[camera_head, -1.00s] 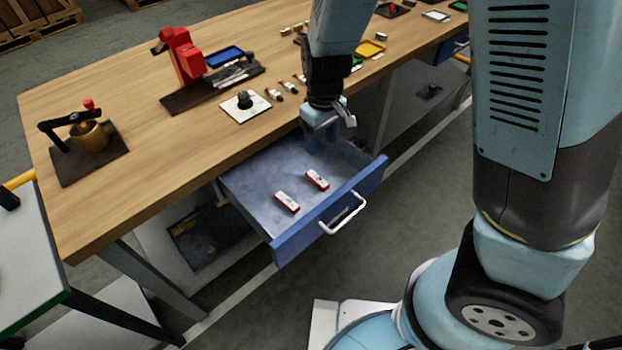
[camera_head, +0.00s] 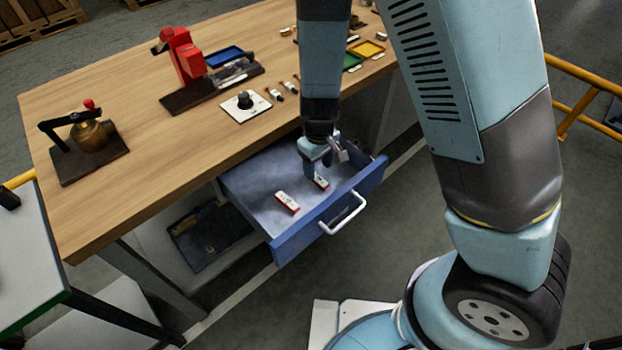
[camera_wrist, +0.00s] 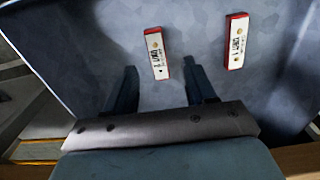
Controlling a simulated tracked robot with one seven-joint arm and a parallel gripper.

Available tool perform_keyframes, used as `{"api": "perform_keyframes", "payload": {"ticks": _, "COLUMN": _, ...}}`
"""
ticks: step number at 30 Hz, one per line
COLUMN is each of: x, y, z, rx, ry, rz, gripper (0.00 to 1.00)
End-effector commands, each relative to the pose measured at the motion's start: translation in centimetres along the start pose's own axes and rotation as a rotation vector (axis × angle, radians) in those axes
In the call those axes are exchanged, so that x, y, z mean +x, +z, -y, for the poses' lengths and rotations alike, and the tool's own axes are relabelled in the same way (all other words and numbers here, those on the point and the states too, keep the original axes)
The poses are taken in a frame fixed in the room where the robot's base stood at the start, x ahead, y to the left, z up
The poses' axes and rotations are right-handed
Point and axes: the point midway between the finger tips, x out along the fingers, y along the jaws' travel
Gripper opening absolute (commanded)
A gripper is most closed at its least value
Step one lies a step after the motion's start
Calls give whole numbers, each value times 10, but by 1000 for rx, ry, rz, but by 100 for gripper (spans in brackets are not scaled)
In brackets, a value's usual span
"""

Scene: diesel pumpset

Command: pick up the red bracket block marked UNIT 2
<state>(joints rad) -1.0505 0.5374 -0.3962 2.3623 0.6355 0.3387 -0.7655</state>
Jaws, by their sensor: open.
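The red bracket block marked UNIT 2 (camera_wrist: 157,54) lies in the open blue drawer, with a white label on its face and a red edge. In the wrist view it sits ahead of and between the two spread fingers of my gripper (camera_wrist: 159,68). In the head view my gripper (camera_head: 322,164) is over the drawer and partly hides this block (camera_head: 322,183). The fingers are open and empty. A similar block marked UNIT 1 (camera_wrist: 236,41) lies to the right in the wrist view; in the head view it is the nearer left block (camera_head: 287,202).
The blue drawer (camera_head: 255,190) stands pulled out under the wooden bench (camera_head: 150,185), with its white handle (camera_head: 343,214) in front. Its front panel and the bench edge border the space around my gripper. The drawer floor around the blocks is clear.

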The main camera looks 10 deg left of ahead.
Motion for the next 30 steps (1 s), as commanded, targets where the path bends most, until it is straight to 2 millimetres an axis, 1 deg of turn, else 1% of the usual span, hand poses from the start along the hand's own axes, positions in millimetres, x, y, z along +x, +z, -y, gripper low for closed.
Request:
{"api": "perform_keyframes", "payload": {"ticks": 12, "x": 43, "y": -5, "z": -5, "rx": 2, "ry": 0, "rz": 2, "gripper": 55}}
{"api": "perform_keyframes", "payload": {"ticks": 16, "x": 50, "y": -5, "z": -4, "rx": 1, "ry": -1, "rz": 1, "gripper": 55}}
{"api": "perform_keyframes", "payload": {"ticks": 23, "x": 50, "y": -5, "z": -4, "rx": 1, "ry": 0, "rz": 0, "gripper": 55}}
{"api": "perform_keyframes", "payload": {"ticks": 26, "x": 50, "y": -5, "z": -4, "rx": 1, "ry": 0, "rz": 0, "gripper": 48}}
{"api": "perform_keyframes", "payload": {"ticks": 30, "x": 50, "y": -5, "z": -4, "rx": 1, "ry": 0, "rz": 0, "gripper": 34}}
